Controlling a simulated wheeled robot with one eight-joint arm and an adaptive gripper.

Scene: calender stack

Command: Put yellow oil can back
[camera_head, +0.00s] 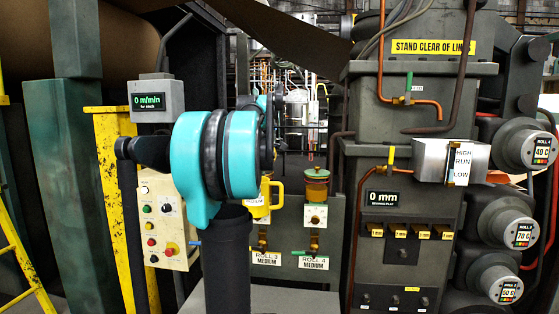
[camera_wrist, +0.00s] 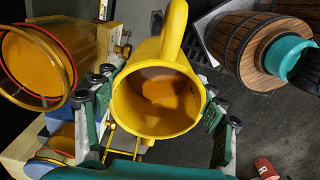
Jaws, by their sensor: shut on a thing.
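The yellow oil can (camera_wrist: 158,112) is in the middle of the wrist view, its open mouth facing the camera and amber-brown inside. Its looped handle is at the top of that view. My gripper (camera_wrist: 163,108) has a finger on each side of the can and is shut on it. In the head view the can (camera_head: 262,201) shows partly behind my arm, near the ROLL 3 oiler; its handle is on the right. My fingers are hidden there by my arm.
An amber oiler (camera_head: 316,187) stands just right of the can; a large amber cup (camera_wrist: 35,62) is close by in the wrist view. A wooden barrel (camera_wrist: 243,50) and a small red object (camera_wrist: 265,168) are at right. A control box (camera_head: 165,218) stands left.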

